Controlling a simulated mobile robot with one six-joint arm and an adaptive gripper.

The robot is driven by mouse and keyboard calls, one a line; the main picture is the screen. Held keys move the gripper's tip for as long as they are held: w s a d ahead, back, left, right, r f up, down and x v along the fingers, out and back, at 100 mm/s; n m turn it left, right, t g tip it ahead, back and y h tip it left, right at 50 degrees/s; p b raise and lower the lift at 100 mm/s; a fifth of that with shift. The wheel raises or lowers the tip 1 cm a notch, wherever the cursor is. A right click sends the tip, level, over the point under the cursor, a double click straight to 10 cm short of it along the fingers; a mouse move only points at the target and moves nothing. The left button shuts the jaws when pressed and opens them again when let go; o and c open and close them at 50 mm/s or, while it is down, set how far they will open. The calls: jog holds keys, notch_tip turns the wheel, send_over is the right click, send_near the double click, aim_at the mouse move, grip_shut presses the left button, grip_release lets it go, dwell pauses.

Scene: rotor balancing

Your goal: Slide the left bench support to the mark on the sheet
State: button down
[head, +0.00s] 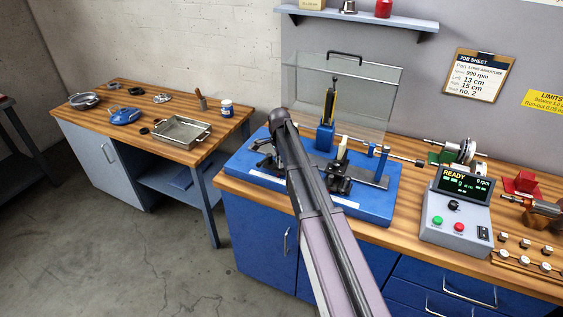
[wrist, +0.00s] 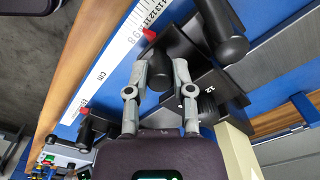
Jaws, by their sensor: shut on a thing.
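The blue balancing bench (head: 225,165) stands on the wooden worktop. Its left bench support (wrist: 178,45) is black, with a red pointer (wrist: 148,35) beside the white cm scale (wrist: 118,60), near the 9; I cannot read it exactly. My gripper (wrist: 160,70) is shut on the support's black knob (wrist: 158,76). In the head view my arm hides much of the gripper and this support. The right support (head: 340,182) stands to the right on the bench, with its own red pointer in the wrist view (wrist: 86,112). The job sheet (head: 475,76) reads left 13 cm, right 15 cm.
A clear guard with a black handle (head: 345,55) stands up behind the bench. The control box (head: 458,205) showing READY is at the right. A side table (head: 185,152) with a metal tray is at the left. Floor in front is clear.

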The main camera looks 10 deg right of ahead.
jog(key=shift+w+a, duration=0.35)
jog(key=shift+a, duration=0.25)
jog(key=shift+w+a, duration=0.35)
jog(key=shift+a, duration=0.2)
jog(key=c, duration=0.8)
grip_release()
jog(key=shift+o, duration=0.2)
jog(key=shift+d, duration=0.1)
jog(key=shift+r, duration=0.15)
